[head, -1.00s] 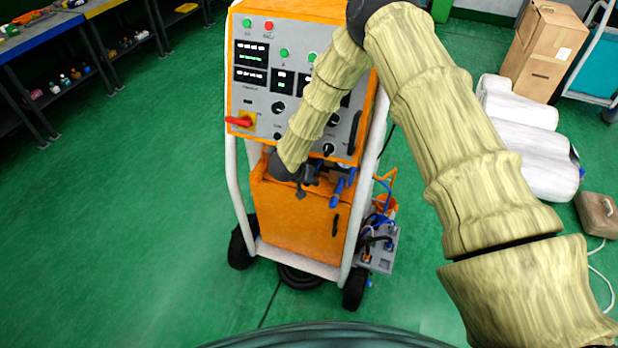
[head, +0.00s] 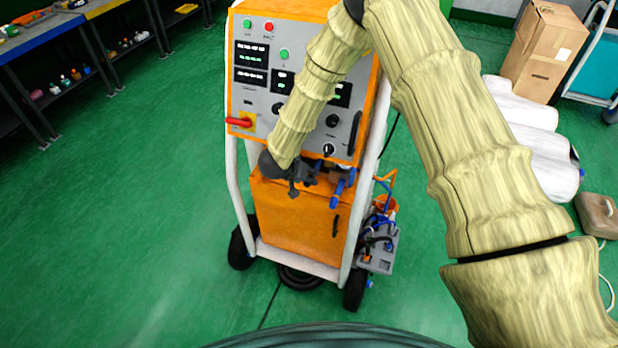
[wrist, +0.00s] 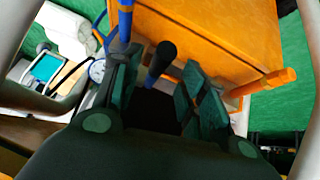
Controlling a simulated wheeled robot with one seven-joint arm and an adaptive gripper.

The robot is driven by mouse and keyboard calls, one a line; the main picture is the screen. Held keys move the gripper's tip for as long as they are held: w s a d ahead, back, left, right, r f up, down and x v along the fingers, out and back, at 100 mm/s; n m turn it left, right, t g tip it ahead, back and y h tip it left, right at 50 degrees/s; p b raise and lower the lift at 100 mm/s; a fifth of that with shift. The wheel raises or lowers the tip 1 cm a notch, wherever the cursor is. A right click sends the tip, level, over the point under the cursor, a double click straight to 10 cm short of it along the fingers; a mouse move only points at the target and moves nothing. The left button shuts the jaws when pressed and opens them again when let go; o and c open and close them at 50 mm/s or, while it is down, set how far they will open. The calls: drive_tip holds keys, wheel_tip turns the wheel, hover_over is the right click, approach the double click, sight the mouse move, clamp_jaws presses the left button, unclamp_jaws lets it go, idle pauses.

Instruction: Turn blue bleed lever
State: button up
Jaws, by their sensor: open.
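On the orange foam cart, blue valve parts (head: 338,196) hang at the right end of the row below the control panel. In the wrist view a blue part (wrist: 125,20) stands beyond my left finger. My gripper (head: 295,182) is left of the blue parts in the head view, in front of the gap under the panel. In the wrist view my gripper (wrist: 165,80) is open, with a black-ended handle (wrist: 161,60) showing between its fingers. I cannot tell whether they touch it. Which blue part is the bleed lever is unclear.
The orange lower door (head: 300,225) is below my gripper, and a red switch (head: 238,122) is on the panel. An orange handle (wrist: 265,82) sticks out right of my fingers. A gauge (wrist: 97,70) is at left. Open green floor lies left of the cart.

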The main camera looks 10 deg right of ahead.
drive_tip(key=v, duration=0.6)
